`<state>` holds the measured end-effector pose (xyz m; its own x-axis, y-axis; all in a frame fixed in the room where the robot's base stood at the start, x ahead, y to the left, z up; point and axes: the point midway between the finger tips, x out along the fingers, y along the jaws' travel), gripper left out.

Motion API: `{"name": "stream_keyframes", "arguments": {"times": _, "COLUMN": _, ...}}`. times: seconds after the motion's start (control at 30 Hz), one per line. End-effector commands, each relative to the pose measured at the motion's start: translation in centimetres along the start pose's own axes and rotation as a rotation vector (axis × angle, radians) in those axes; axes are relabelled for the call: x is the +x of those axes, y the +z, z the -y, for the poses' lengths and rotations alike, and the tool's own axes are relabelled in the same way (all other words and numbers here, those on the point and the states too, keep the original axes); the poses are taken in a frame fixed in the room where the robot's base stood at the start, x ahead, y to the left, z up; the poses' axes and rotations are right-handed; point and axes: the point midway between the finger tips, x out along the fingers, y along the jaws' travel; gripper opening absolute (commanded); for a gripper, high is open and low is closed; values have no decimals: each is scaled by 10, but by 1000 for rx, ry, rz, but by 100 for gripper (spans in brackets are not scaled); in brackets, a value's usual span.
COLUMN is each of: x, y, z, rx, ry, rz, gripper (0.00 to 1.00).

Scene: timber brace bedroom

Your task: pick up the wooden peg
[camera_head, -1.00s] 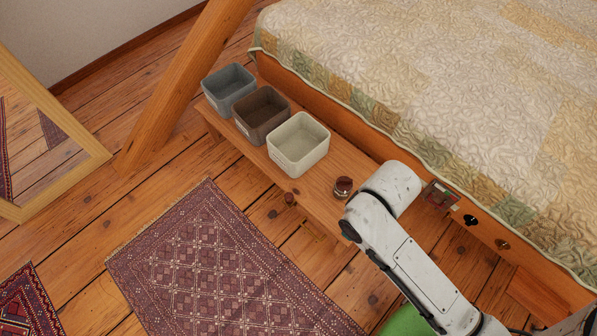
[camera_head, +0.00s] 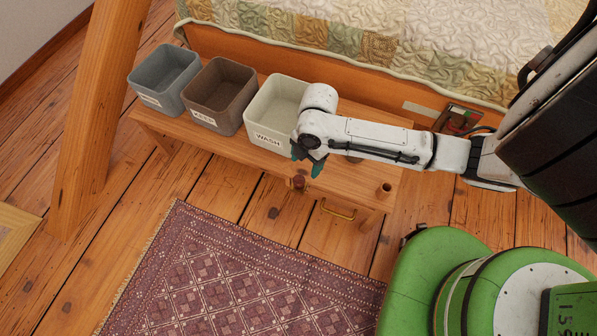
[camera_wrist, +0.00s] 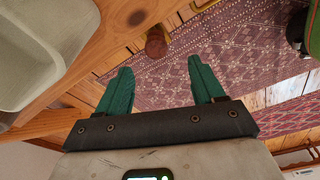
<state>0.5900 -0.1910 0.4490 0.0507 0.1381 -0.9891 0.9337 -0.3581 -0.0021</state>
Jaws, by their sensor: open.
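A short reddish-brown wooden peg (camera_head: 299,183) shows at the front edge of the low wooden bench (camera_head: 368,178). In the wrist view the peg (camera_wrist: 156,43) shows its rounded end, beyond my fingertips and between their lines. I cannot tell whether it is fixed to the bench. My gripper (camera_head: 309,162) points down just above and behind the peg in the head view, by the bench's front edge. Its teal fingers are apart and nothing is between them in the wrist view (camera_wrist: 157,72). Another short round wooden piece (camera_head: 384,190) stands at the bench's right end.
Grey (camera_head: 164,80), brown (camera_head: 222,96) and cream (camera_head: 273,105) bins stand on the bench, the cream one close to my gripper. A brass handle (camera_head: 338,210) is below the front edge. The bed (camera_head: 300,55) is behind. A patterned rug (camera_head: 230,275) lies in front.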

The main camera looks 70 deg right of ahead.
Motion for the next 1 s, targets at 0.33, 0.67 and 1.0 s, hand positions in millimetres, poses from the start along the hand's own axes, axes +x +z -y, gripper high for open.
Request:
{"name": "stream_keyframes", "arguments": {"times": 0.33, "x": 44, "y": -1, "z": -2, "rx": -9, "ry": -1, "rz": -4, "gripper": 68}}
{"name": "stream_keyframes", "arguments": {"times": 0.67, "x": 71, "y": -3, "z": -5, "rx": -10, "ry": 1, "rz": -3, "gripper": 68}}
{"name": "stream_keyframes", "arguments": {"times": 1.0, "x": 110, "y": -5, "z": -8, "rx": -8, "ry": 1, "rz": -3, "gripper": 68}}
